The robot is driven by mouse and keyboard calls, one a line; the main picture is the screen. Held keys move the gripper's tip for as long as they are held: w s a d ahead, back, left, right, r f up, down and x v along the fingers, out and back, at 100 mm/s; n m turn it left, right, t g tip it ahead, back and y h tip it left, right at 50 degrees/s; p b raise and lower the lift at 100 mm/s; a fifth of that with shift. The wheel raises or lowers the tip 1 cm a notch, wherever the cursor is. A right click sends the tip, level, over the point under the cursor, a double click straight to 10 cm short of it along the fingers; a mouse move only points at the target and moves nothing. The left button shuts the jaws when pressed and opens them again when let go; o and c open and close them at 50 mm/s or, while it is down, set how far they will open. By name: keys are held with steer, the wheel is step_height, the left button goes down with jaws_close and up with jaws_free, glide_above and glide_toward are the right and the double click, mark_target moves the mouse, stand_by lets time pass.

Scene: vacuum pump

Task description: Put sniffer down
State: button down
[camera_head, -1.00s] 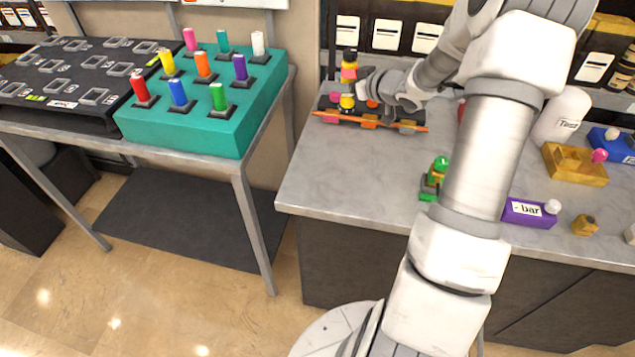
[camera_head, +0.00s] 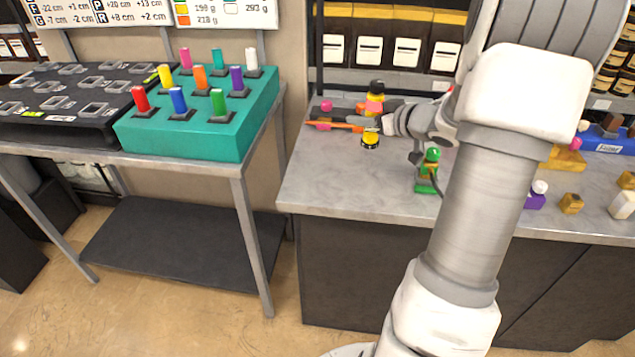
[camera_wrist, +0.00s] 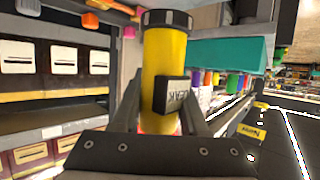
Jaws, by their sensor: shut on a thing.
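A green device (camera_head: 427,175) stands on the counter, right of and nearer than the sniffer. Yellow, purple and blue parts lie further right beyond my arm. Shelves of boxes rise behind. The counter's front left is bare.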

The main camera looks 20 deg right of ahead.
steer(key=shift+w+a+f+b, duration=1.1)
steer(key=shift+a+f, duration=0.45)
steer(key=shift+f, duration=0.25)
steer(key=shift+w+a+f+b, duration=1.15)
steer(key=shift+a+f, duration=0.45)
steer(key=shift+f, duration=0.25)
steer(key=shift+w+a+f+b, duration=1.1)
steer(key=shift+a+f, duration=0.45)
steer(key=shift+f, duration=0.25)
steer(key=shift+f, duration=0.25)
steer(key=shift+c, duration=2.2)
jaws_free()
